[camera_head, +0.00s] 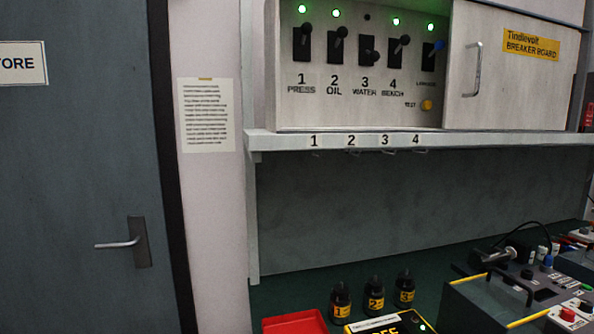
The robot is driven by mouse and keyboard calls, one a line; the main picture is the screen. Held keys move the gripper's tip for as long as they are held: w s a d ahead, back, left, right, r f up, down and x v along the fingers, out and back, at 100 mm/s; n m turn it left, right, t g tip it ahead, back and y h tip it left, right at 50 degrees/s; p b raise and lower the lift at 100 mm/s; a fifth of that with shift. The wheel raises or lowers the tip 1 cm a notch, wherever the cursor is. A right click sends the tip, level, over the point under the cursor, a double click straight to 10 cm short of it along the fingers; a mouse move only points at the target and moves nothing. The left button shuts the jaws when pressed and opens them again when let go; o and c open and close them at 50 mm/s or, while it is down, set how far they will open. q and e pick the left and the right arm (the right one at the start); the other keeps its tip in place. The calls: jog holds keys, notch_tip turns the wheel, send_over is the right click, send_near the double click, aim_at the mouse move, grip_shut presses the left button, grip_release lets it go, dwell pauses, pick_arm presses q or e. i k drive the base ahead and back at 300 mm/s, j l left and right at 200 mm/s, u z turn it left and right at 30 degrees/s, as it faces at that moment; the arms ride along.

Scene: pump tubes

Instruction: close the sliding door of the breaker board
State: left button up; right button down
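The breaker board's sliding door (503,85) is a pale panel with a yellow "Tindlevolt BREAKER BOARD" label. It stands at the right side of the board and leaves the left part uncovered. An upright metal handle (473,70) is near the door's left edge. The uncovered panel (320,105) shows several black switches, one with a blue tip, green lights above most of them, and an amber test button (427,105). Neither of my grippers is in view.
A shelf (450,138) with numbered hooks runs beneath the board. Below on the green bench are a red tray (296,323), small black bottles (374,297) and equipment boxes (520,292). A grey door (80,170) with a lever handle is at left.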

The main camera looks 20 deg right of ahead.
aim_at(506, 69)
jog(key=z, duration=1.9)
jog(key=i+l, duration=0.25)
jog(key=l, duration=0.2)
jog(key=i+l+u, duration=0.15)
jog(key=l, duration=0.3)
jog(key=i+l, duration=0.35)
jog(key=i+l+u, duration=0.1)
jog(key=l, duration=0.45)
jog(key=i+l+u, duration=0.1)
jog(key=i+l, duration=0.25)
jog(key=l, duration=0.15)
jog(key=i+l, duration=0.2)
jog(key=l, duration=0.3)
jog(key=i+l+u, duration=0.1)
jog(key=l, duration=0.45)
jog(key=i+l+u, duration=0.1)
jog(key=i+l, duration=0.15)
jog(key=l, duration=0.25)
